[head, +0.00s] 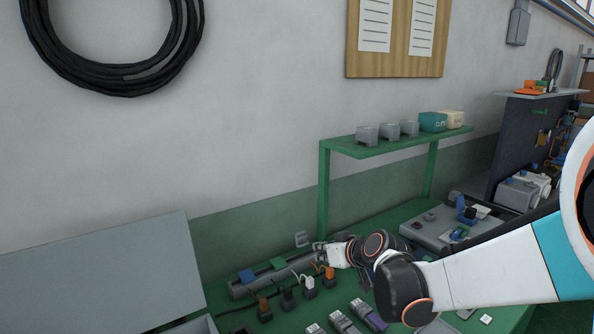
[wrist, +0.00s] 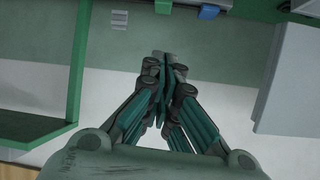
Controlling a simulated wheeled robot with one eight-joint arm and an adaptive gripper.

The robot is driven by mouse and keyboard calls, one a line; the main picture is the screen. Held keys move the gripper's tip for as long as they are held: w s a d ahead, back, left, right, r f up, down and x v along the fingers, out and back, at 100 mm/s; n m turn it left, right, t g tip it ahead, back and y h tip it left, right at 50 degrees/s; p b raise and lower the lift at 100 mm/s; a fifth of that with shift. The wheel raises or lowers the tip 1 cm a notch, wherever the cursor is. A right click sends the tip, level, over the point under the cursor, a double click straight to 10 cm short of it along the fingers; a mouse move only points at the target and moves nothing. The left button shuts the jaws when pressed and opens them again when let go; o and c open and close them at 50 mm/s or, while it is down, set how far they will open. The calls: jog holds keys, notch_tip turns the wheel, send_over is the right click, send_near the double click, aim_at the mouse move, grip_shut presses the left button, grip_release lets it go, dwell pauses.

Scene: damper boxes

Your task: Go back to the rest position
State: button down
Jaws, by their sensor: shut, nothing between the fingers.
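My gripper (head: 322,249) is at the end of my outstretched arm, above the back of the green bench, close to the wall. In the wrist view my gripper (wrist: 165,62) has its fingers together, with nothing between them. The wrist view looks toward the green and white wall, with a green shelf edge at left and a grey panel at right. In the head view my arm reaches in from the right edge across the bench.
A green shelf (head: 400,143) with grey boxes, a teal box (head: 432,122) and a cream box stands over the bench. A grey rail (head: 262,283) with blue and green blocks and several plugs lies below. A large grey panel (head: 100,275) rises at left.

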jog(key=s+d+r+m+g+h, duration=0.1)
jog(key=s+d, duration=0.3)
jog(key=s, duration=0.6)
jog(key=s+d+r+m+g+h, duration=0.1)
jog(key=s+d, duration=0.4)
jog(key=s, duration=0.6)
jog(key=s+d+m+g+h, duration=0.1)
jog(key=s+d+m+h, duration=0.2)
jog(key=s, duration=0.8)
jog(key=shift+d+r+h, duration=0.4)
jog(key=shift+d, duration=0.3)
jog(key=shift+r, duration=0.1)
